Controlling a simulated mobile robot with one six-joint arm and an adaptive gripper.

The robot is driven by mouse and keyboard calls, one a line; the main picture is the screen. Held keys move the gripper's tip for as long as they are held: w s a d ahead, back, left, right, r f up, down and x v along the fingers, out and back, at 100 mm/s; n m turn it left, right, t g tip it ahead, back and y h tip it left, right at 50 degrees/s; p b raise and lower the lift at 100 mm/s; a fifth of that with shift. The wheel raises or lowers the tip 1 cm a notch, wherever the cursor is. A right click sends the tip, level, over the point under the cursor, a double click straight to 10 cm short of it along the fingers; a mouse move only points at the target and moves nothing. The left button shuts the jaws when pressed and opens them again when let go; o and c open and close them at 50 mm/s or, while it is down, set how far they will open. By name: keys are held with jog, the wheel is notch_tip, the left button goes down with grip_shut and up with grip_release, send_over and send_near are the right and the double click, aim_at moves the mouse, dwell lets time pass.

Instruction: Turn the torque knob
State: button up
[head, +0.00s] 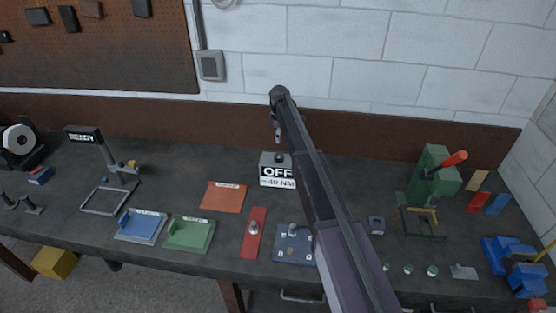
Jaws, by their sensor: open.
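A light grey box (274,181) stands at the back middle of the bench. Its front label reads "OFF" above what looks like "40 NM". A small dark knob (279,158) sits on its top; I take this as the torque knob. My gripper (278,139) hangs above the knob, apart from it in the picture, pointing down. It is open and holds nothing that I can see. The fingers are too small to show their gap. My arm crosses the view from the lower right and hides part of the bench to the right of the box.
Around the box lie an orange tray (224,197), a red plate with a knob (254,233) and a blue-grey plate (291,257). A green press (432,172) with a red handle stands right. A "READY" sign stand (85,136) is left. The wall is close behind.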

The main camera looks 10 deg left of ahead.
aim_at(279, 155)
jog(key=shift+f+b, duration=5.3)
jog(key=shift+f, duration=0.3)
jog(key=c, duration=1.1)
